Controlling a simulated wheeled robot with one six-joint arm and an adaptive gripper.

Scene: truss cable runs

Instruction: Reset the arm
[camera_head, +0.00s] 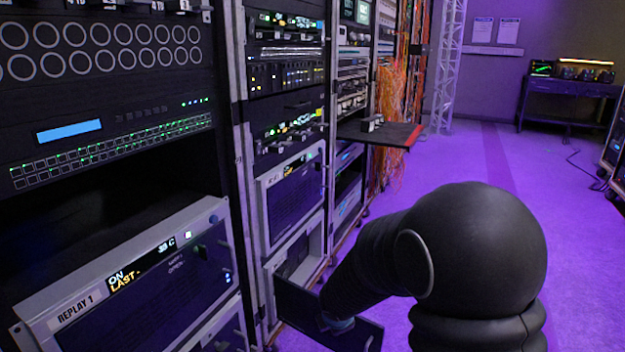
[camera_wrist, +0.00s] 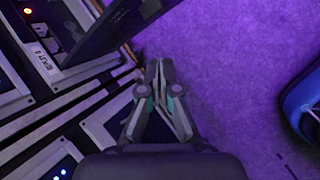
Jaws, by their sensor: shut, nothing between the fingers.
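My gripper (camera_wrist: 160,82) is in the middle of the wrist view, its two fingers together and nothing between them. It hangs above the purple floor, beside the fronts of the rack units. In the head view my dark arm reaches down from the lower right toward the racks, and its end is mostly hidden behind the arm and a dark open panel (camera_head: 300,312). A dark panel also shows at the top of the wrist view (camera_wrist: 112,25), close to the fingers. I cannot tell whether the gripper touches anything.
The rack unit labelled REPLAY 1 (camera_head: 120,285) stands at the lower left. A dark shelf (camera_head: 385,133) juts from a farther rack. A white truss (camera_head: 447,70) and a table with equipment (camera_head: 568,88) stand at the back.

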